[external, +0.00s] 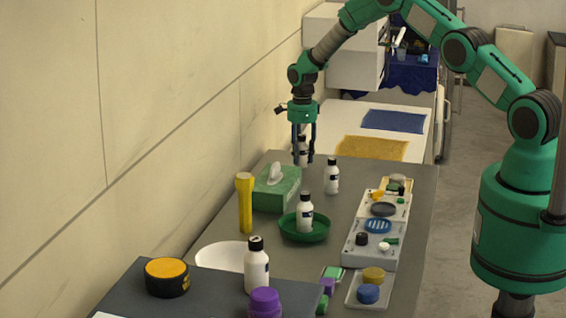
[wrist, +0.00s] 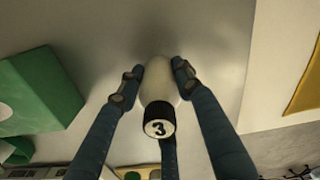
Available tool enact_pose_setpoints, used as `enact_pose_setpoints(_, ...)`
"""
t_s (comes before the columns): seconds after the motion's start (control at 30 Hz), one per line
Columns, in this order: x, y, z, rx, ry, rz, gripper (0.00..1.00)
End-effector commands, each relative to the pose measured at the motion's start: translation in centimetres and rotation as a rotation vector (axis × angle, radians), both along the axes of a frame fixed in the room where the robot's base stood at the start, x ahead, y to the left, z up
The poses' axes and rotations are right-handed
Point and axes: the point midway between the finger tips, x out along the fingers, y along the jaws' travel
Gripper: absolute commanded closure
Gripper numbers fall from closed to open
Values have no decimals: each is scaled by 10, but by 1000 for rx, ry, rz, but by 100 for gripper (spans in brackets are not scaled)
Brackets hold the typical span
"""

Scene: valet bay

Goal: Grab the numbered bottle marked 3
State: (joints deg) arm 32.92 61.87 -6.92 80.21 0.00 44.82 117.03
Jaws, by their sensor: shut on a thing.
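The bottle marked 3 is white with a black cap, and its cap shows a 3 in the wrist view (wrist: 158,75). In the external view this bottle (external: 302,151) stands at the far left end of the grey table, partly hidden by the fingers. My gripper (external: 304,157) points down over it. In the wrist view my gripper (wrist: 157,82) has its fingers around the bottle's white body, shut on it. The bottle looks upright; I cannot tell whether its base touches the table.
Similar bottles stand nearby: one on the table (external: 332,178), one in a green dish (external: 305,214), one in front (external: 257,268). A green tissue box (external: 277,190) and a yellow flashlight (external: 245,205) are close. Trays (external: 372,250) line the right. The wall runs along the left.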

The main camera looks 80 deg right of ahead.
Motion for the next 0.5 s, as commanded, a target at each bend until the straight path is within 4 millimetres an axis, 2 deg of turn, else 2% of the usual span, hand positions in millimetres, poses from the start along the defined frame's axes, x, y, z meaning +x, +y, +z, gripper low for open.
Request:
enact_pose_setpoints(0.27, 0, 0, 4, -1, -1, 0, 96)
enact_pose_setpoints(0.5, 1, 0, 21, -1, -2, 0, 96)
